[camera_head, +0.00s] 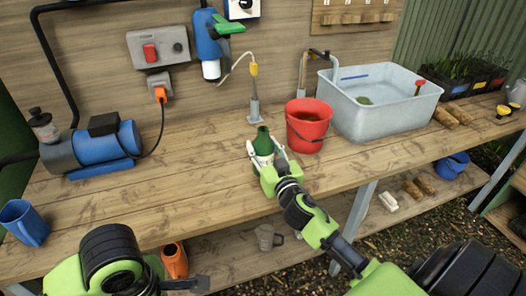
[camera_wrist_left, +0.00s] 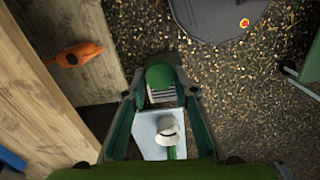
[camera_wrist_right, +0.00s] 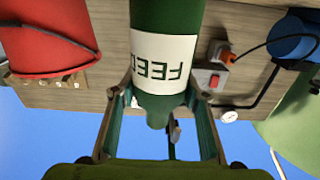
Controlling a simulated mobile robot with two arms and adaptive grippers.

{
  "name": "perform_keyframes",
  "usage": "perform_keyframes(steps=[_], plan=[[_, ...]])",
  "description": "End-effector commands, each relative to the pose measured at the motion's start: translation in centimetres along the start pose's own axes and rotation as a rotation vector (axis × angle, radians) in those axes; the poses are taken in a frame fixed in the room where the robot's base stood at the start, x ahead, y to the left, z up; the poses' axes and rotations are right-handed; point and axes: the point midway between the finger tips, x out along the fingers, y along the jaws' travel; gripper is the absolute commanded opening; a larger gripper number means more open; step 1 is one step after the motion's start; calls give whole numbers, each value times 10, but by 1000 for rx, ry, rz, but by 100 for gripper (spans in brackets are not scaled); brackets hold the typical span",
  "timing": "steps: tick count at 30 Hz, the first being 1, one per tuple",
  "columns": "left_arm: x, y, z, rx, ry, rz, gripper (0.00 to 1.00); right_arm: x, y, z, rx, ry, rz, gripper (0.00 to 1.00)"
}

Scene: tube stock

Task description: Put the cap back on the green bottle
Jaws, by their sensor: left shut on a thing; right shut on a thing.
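The green bottle (camera_head: 264,147) stands upright at the bench's front, and its open neck shows in the head view. My right gripper (camera_head: 266,165) is shut around it. In the right wrist view the bottle (camera_wrist_right: 165,70) sits between both fingers, with its white "FEED" label upside down. My left gripper (camera_wrist_left: 162,88) is low in front of the bench, well left of the bottle. It is shut on a small green ribbed piece (camera_wrist_left: 160,77), which looks like the cap. In the head view my own arm hides the cap.
A red bucket (camera_head: 308,128) stands close right of the bottle, with a grey basin (camera_head: 385,108) beyond. A blue pump (camera_head: 100,148) and blue mug (camera_head: 25,222) are at left. The bench left of the bottle is clear.

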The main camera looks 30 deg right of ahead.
Motion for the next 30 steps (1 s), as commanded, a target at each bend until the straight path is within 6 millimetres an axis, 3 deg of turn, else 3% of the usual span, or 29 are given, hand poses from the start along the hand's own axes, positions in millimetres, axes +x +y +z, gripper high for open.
perform_keyframes(steps=[3,15,30], plan=[[-4,0,0,0,0,0,20,0,0,-17,-2,5,-2,13],[-10,0,0,0,0,0,20,0,0,-52,-1,3,-1,13],[-12,0,0,0,0,0,20,0,0,-69,-1,2,-1,13]])
